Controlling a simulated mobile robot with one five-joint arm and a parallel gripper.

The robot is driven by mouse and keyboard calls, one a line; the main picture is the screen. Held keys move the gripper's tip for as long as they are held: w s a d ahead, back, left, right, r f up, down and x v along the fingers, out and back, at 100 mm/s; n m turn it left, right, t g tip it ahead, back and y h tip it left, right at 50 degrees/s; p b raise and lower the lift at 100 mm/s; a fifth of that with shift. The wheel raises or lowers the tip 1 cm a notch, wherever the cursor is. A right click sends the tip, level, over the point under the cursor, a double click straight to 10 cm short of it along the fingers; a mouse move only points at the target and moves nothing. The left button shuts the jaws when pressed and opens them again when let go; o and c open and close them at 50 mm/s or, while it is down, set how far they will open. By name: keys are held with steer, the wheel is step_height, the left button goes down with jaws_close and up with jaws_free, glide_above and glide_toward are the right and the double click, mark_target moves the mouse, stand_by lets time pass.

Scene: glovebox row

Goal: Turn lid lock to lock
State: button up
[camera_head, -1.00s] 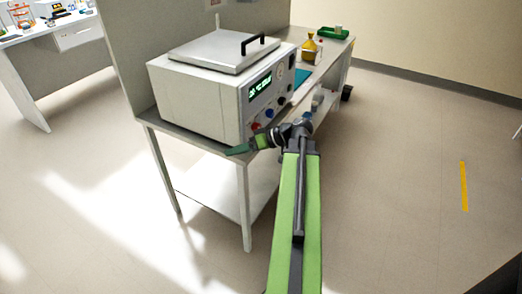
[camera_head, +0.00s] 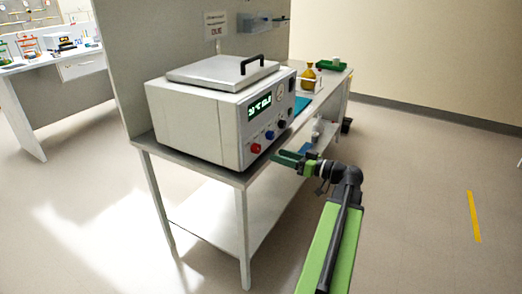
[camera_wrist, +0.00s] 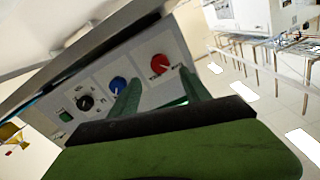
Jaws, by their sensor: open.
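A white benchtop unit (camera_head: 190,118) with a lid (camera_head: 222,72) and black lid handle (camera_head: 252,63) stands on the bench. The lid looks closed. Its front panel has a lit green display (camera_head: 259,106) and red (camera_head: 256,148), blue (camera_head: 269,135) and black (camera_head: 281,124) knobs. I cannot tell which control is the lid lock. In the wrist view the red knob (camera_wrist: 160,64) appears between my finger tips, with the blue (camera_wrist: 117,85) and black (camera_wrist: 86,102) knobs to its left. My gripper (camera_head: 284,157) is open and empty in front of the panel, apparently apart from the knobs.
The bench (camera_head: 190,157) has a lower shelf (camera_head: 215,215). Farther along it are a yellow flask (camera_head: 308,80) and a green tray (camera_head: 330,65). A grey partition (camera_head: 150,45) rises behind the unit. The floor to the right is clear, with a yellow strip (camera_head: 474,216).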

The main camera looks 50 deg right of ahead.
mark_target(259, 149)
steer(key=x, duration=0.9)
